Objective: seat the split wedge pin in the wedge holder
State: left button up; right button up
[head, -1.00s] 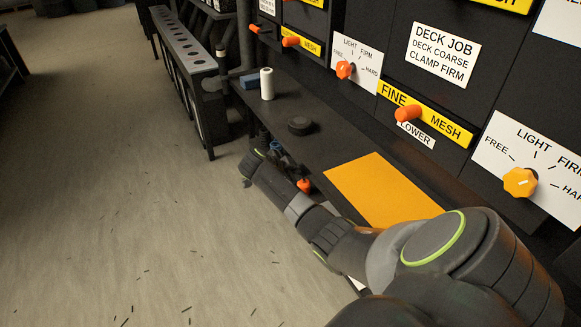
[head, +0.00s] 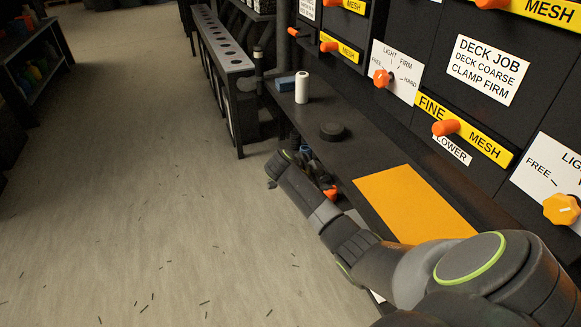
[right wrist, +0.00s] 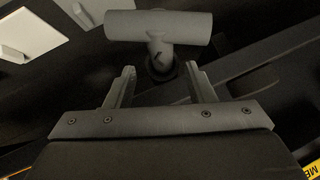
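In the right wrist view a grey T-shaped piece (right wrist: 158,27), a thick crossbar on a short stem, lies just beyond my right gripper (right wrist: 162,82). The two fingers are spread apart. The stem shows in the gap between the fingertips, with no visible contact. I cannot tell whether this piece is the split wedge pin or part of the wedge holder. In the head view my right arm reaches from the lower right toward the shelf's front edge; its gripper end (head: 308,158) is small and partly hidden. My left gripper is out of view.
A dark shelf (head: 365,150) runs along the panel, bearing an orange sheet (head: 415,205), a black disc (head: 332,131), a white cylinder (head: 302,88) and a blue block (head: 285,83). A rack with holes (head: 222,48) stands beyond. Open floor (head: 130,170) lies left, strewn with dark bits.

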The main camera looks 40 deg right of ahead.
jog(key=w+v, duration=0.1)
jog(key=v, duration=1.4)
jog(key=shift+s+a+r+p, duration=0.2)
jog(key=shift+s+r+p, duration=0.1)
jog(key=shift+s+p, duration=0.15)
